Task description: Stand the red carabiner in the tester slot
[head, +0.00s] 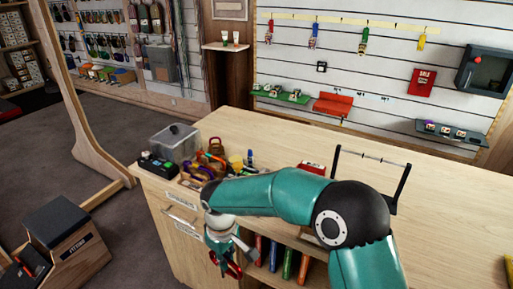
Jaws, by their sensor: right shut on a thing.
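My right arm reaches in from the lower right, and its gripper (226,262) points down in front of the counter's front side. It is shut on the red carabiner (236,269), which shows as a small red loop at the fingertips. The fingers cover part of it, and its exact tilt is too small to tell. I cannot make out the tester slot for certain. A black upright frame (398,188) stands on the counter behind my arm, with its lower part hidden. My left gripper is not in view.
The wooden counter (445,215) is clear at the right. A grey clear bin (172,143), a black device (157,165) and a tray of coloured gear (213,150) crowd its left end. Coloured upright items (289,262) fill a shelf below. A dark box (62,222) stands at lower left.

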